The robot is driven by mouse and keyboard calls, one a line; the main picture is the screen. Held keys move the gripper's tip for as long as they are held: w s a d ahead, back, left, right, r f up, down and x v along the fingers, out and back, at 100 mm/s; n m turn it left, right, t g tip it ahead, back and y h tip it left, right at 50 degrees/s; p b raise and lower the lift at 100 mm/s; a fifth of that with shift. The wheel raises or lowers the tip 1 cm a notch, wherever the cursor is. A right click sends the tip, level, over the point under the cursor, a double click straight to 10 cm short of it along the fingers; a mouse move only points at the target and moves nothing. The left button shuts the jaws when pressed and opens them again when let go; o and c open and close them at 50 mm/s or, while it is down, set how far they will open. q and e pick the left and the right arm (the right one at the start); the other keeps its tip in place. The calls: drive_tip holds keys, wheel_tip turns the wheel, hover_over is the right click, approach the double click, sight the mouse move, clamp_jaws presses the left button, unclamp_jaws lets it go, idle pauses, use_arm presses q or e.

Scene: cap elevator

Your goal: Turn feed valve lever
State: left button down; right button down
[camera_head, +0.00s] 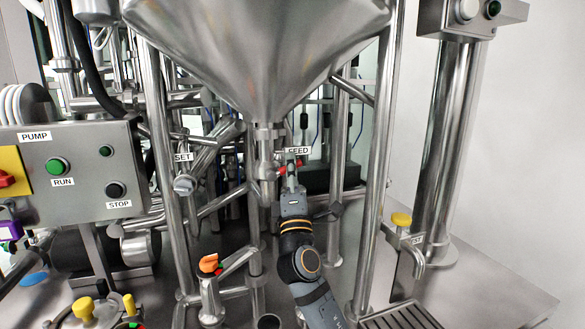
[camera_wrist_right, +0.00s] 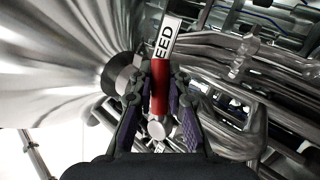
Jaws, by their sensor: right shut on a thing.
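The feed valve lever has a red grip; a bit of it shows beside the FEED label (camera_head: 298,150) under the steel hopper (camera_head: 262,50) in the head view. In the right wrist view the red lever (camera_wrist_right: 160,88) stands between the fingers, with the FEED label (camera_wrist_right: 166,45) just beyond it. My right gripper (camera_head: 291,165) reaches up to the lever from below and is shut on it; it also shows in the right wrist view (camera_wrist_right: 160,95). The gripper hides most of the lever in the head view. My left gripper is not in view.
A pump control box (camera_head: 75,172) with RUN and STOP buttons stands at the left. Steel posts (camera_head: 372,180) flank the hopper. An orange-handled valve (camera_head: 209,264) and a yellow-knobbed tap (camera_head: 401,220) stand lower down.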

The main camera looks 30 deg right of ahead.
drive_tip(key=shift+w+a+r+n+t+y+p, duration=0.15)
drive_tip(key=shift+n+t+y, duration=0.25)
drive_tip(key=shift+n+y, duration=0.5)
drive_tip(key=shift+s+r+n+t+y+p, duration=0.1)
drive_tip(key=shift+r+n+t+y+p, duration=0.25)
drive_tip(key=shift+n+y, duration=0.55)
drive_tip(key=shift+w+a+r+n+t+y+p, duration=0.1)
drive_tip(key=shift+n+t+y, duration=0.45)
drive_tip(key=shift+n, duration=0.65)
drive_tip(key=shift+n+y, duration=0.3)
drive_tip(key=shift+y, duration=0.05)
drive_tip(key=c, duration=1.3)
unclamp_jaws()
drive_tip(key=v, duration=1.2)
